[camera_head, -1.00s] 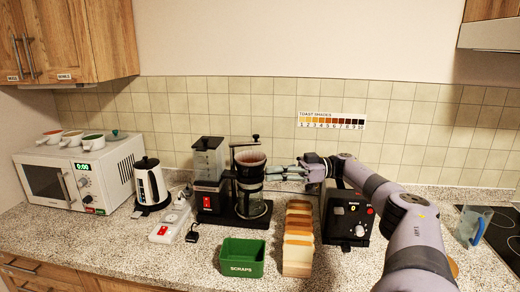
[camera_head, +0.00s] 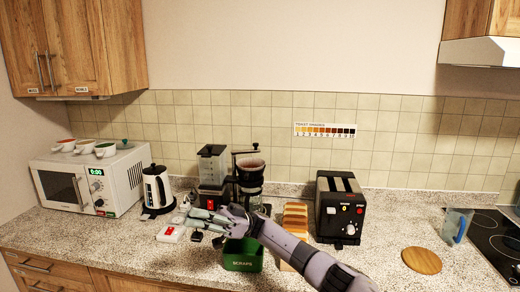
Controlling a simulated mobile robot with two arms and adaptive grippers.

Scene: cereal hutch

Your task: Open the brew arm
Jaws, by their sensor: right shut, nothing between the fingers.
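The coffee maker has a clear water tank (camera_head: 212,165) on its left and a brown-filled brew basket (camera_head: 250,167) over a glass carafe (camera_head: 250,198) on its right. The brew arm (camera_head: 244,152), a thin black bar with a small knob, lies above the basket; I cannot tell whether it is open. My right gripper (camera_head: 190,214) is shut and empty. It reaches left in front of the coffee maker, hiding its lower front, and seems apart from the brew arm. My left gripper is not in view.
A green scraps bin (camera_head: 243,256) stands below my right arm. Bread slices (camera_head: 295,219) and a black toaster (camera_head: 340,210) stand to the right. A power strip (camera_head: 171,234), a kettle (camera_head: 157,188) and a microwave (camera_head: 90,184) are at the left. A round board (camera_head: 421,261) lies far right.

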